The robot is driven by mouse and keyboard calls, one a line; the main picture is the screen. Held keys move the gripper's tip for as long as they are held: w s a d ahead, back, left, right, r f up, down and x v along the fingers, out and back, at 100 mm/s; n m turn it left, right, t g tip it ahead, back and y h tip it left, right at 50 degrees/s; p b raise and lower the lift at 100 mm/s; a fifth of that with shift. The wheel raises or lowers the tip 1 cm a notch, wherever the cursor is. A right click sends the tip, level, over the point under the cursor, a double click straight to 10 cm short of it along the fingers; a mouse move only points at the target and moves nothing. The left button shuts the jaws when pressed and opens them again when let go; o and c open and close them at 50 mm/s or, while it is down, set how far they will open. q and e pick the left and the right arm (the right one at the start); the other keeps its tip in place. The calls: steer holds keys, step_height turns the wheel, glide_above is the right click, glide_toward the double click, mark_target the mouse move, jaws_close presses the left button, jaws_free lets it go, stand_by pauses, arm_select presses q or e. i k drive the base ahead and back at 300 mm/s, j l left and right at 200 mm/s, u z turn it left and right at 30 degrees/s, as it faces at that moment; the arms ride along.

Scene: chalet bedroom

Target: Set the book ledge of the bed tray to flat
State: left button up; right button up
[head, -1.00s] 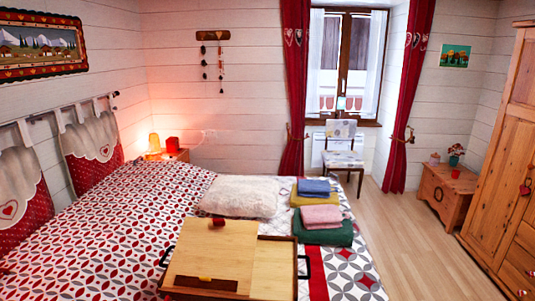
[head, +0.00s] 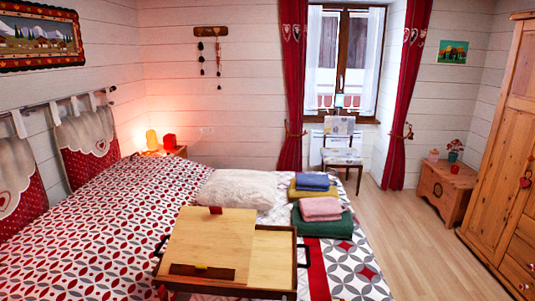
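The wooden bed tray (head: 274,262) sits on the bed at the bottom middle of the head view, with dark rims and a dark handle at each side. Its book ledge (head: 212,238) is the light wood panel on the tray's left part. The panel's far edge shows above the tray's back rim, so it looks raised and tilted. A red tab (head: 216,210) is at its far edge, and a dark brown strip (head: 202,271) lies along its near edge. Neither of my grippers is in view.
A white fluffy cushion (head: 238,188) lies behind the tray. Folded towels (head: 321,209) are stacked to the right on the patterned bed (head: 90,225). Free wooden floor (head: 420,240) lies between the bed and the wardrobe (head: 500,165).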

mark_target(196, 270)
steer(key=i+j, duration=0.2)
steer(key=j, duration=0.2)
steer(key=i+j, duration=0.2)
steer(key=j, duration=0.15)
steer(key=i+j, duration=0.15)
steer(key=j, duration=0.25)
steer(key=j+z, duration=0.1)
steer(key=z, duration=0.3)
steer(key=i+j+z, duration=0.1)
steer(key=z, duration=0.3)
steer(key=j+z, duration=0.25)
steer(key=z, duration=0.15)
